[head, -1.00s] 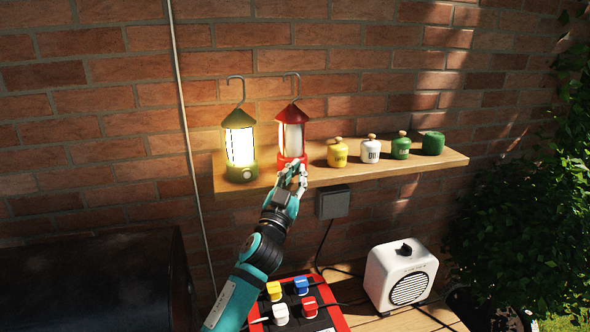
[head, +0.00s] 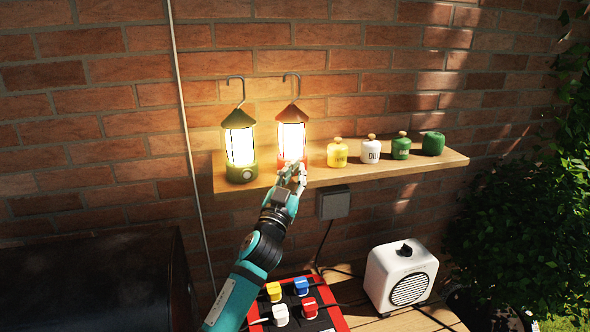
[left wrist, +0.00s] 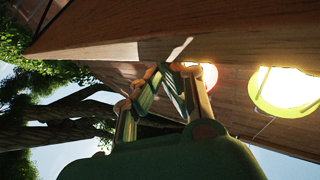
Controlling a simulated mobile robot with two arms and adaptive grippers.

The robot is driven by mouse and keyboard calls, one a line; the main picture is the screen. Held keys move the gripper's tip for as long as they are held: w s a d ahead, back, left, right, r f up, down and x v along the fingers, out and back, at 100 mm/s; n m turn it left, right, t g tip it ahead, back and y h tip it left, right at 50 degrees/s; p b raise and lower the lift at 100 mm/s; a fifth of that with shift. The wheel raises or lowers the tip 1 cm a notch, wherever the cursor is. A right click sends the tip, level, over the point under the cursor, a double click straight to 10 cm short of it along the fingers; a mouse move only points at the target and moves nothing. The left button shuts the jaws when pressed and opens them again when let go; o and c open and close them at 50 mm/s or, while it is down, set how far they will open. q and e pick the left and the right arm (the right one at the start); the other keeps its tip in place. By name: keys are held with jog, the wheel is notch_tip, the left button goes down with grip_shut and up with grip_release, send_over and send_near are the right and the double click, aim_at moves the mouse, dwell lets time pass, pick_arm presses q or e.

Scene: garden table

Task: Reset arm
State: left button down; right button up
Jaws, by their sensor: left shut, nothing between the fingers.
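My left gripper (head: 290,176) is shut and empty, in front of the base of the red lantern (head: 292,138) on the wooden shelf. The lantern is lit, and the gripper hides part of its base. Whether the fingertips touch it I cannot tell. The green lantern (head: 240,145), also lit, stands to its left. In the left wrist view my gripper fingers (left wrist: 170,72) meet near the middle, with a bright lantern (left wrist: 286,92) on the right. My right gripper is not in view.
The wooden shelf (head: 405,166) also holds several small yellow, white and green containers. Below are a power strip (head: 333,316) with coloured plugs, a white heater (head: 401,274) and a grey wall box (head: 333,203). A dark grill (head: 90,285) is at lower left. A bush fills the right.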

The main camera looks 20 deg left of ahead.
pick_arm(q)
jog(key=shift+s+d, duration=0.25)
jog(key=shift+s, duration=0.2)
jog(key=shift+s+d+p, duration=0.25)
jog(key=shift+s+d, duration=0.2)
jog(key=shift+s, duration=0.45)
jog(key=shift+s+d+p, duration=0.25)
jog(key=shift+s+d, duration=0.25)
jog(key=shift+s, duration=0.35)
jog(key=shift+s+d+p, duration=0.25)
jog(key=shift+s+d, duration=0.2)
jog(key=shift+s, duration=0.45)
